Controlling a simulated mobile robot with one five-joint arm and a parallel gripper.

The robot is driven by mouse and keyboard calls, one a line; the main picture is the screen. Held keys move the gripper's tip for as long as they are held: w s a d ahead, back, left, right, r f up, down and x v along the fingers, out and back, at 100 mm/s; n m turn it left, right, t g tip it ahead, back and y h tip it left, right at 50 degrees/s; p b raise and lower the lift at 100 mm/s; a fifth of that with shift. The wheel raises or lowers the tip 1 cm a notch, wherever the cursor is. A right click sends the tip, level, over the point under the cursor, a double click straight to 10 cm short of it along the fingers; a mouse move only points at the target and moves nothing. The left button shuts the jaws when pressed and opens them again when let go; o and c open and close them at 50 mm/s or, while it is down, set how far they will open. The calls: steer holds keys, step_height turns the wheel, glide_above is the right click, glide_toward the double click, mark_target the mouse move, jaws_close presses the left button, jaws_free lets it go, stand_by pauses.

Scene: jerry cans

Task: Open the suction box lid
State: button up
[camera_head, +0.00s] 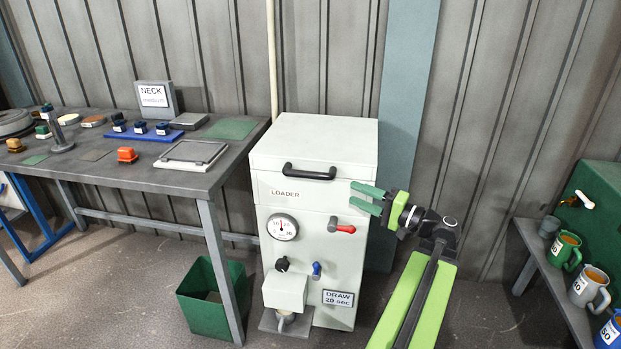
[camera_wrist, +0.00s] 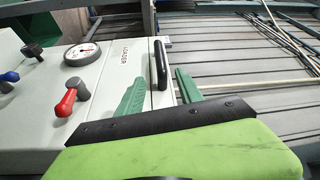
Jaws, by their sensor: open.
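The suction box is a white cabinet (camera_head: 318,200) labelled LOADER, with a lid (camera_head: 320,138) on top that looks shut. A black bar handle (camera_head: 310,173) sits on the lid's front and also shows in the wrist view (camera_wrist: 161,62). My gripper (camera_head: 354,195) is open and empty, just right of the handle and slightly lower, by the cabinet's front right side. In the wrist view its two green fingers (camera_wrist: 161,78) lie either side of the handle's line. The handle is ahead of the fingers; I cannot tell whether they touch it.
A red lever (camera_head: 341,226), a gauge (camera_head: 282,227) and a blue knob (camera_head: 316,270) are on the cabinet front below my gripper. A grey table (camera_head: 190,178) stands left, with a green bin (camera_head: 205,298) below. A bench (camera_head: 553,270) with jugs is at right.

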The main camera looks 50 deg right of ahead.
mark_target(310, 175)
steer(key=w+a, duration=0.1)
steer(key=w, duration=0.4)
steer(key=w+a, duration=0.1)
steer(key=w, duration=0.5)
steer(key=w+a+r+p, duration=0.1)
steer(key=w, duration=0.4)
steer(key=shift+w+r, duration=0.1)
steer(key=shift+w, duration=0.05)
jaws_close()
stand_by(0.5)
